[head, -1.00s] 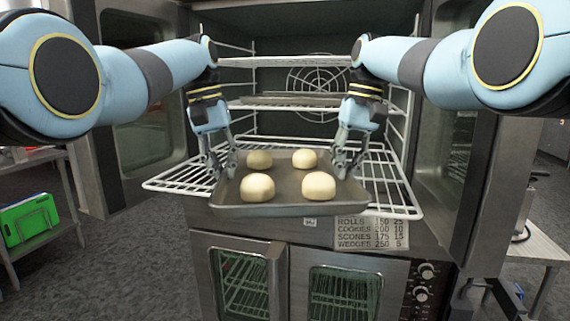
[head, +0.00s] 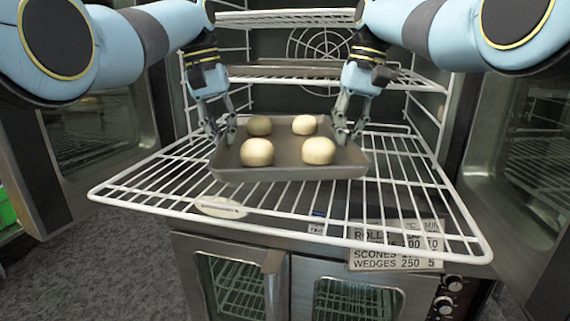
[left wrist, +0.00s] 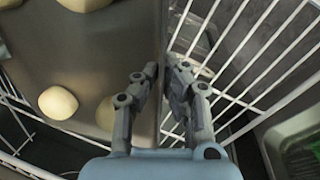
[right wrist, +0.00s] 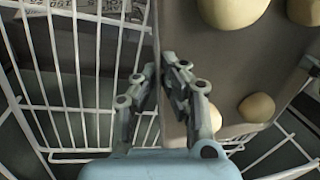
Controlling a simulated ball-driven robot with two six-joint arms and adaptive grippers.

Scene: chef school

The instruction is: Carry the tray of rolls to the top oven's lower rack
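The grey tray (head: 290,173) carries several pale round rolls (head: 257,152) and looks level. It is over the pulled-out white lower rack (head: 150,190) of the top oven; I cannot tell whether it rests on the wires. My left gripper (head: 222,138) is shut on the tray's left rim, which shows between its fingers in the left wrist view (left wrist: 163,80). My right gripper (head: 347,136) is shut on the right rim, also seen in the right wrist view (right wrist: 160,75).
Another rack (head: 270,78) above holds a flat dark tray (head: 300,68). The open oven doors stand at the left (head: 100,130) and right (head: 530,150). A label with baking times (head: 395,250) is below the rack. Bare rack wires show in front of the tray.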

